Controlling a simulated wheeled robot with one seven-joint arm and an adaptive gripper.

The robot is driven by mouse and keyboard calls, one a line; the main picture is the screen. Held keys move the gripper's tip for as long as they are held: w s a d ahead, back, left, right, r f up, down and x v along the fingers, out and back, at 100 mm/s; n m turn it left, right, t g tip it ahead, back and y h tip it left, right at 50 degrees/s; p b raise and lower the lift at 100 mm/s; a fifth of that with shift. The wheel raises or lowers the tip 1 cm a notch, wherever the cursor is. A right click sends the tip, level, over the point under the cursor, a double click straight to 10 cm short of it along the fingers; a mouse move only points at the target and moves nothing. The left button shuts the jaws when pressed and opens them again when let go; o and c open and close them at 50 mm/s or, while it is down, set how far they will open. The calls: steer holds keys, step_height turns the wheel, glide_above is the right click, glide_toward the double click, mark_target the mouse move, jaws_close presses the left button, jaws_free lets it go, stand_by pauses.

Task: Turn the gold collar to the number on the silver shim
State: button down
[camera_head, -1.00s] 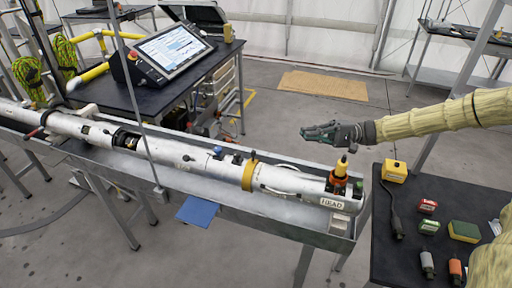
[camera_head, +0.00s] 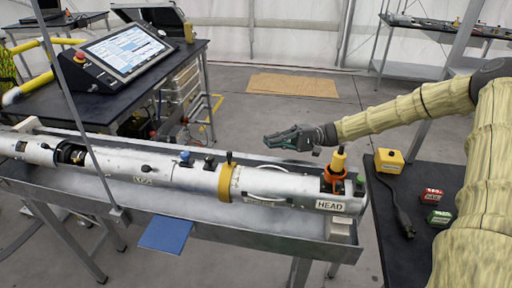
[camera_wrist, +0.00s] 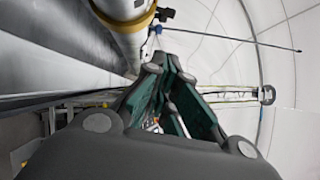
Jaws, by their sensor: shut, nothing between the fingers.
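The gold collar (camera_head: 226,182) is a ring around the long silver tube (camera_head: 130,163), which lies in a metal trough; a small dark peg stands on its top. In the wrist view the collar (camera_wrist: 128,14) shows at the top. My gripper (camera_head: 268,141) is shut and empty, held in the air beyond the tube, above and to the right of the collar, apart from it. In the wrist view the fingers (camera_wrist: 158,66) point up the picture. I cannot make out a silver shim or a number on it.
The tube's right end bears a HEAD label (camera_head: 330,206) and an upright orange-and-yellow fitting (camera_head: 338,166). A blue plate (camera_head: 165,230) juts from the trough's near side. A black table (camera_head: 388,235) at right holds a yellow box (camera_head: 389,161) and red and green blocks. A thin pole crosses the left.

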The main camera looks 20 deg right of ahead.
steer(key=s+a+r+p, duration=0.2)
steer(key=a+p, duration=0.2)
steer(key=a, duration=0.8)
steer(key=shift+s+r, duration=0.15)
steer(key=shift+s+a, duration=0.1)
steer(key=shift+a, duration=0.05)
steer(key=shift+s+a+r+n+h+b, duration=0.3)
steer(key=shift+s+n+b, duration=0.1)
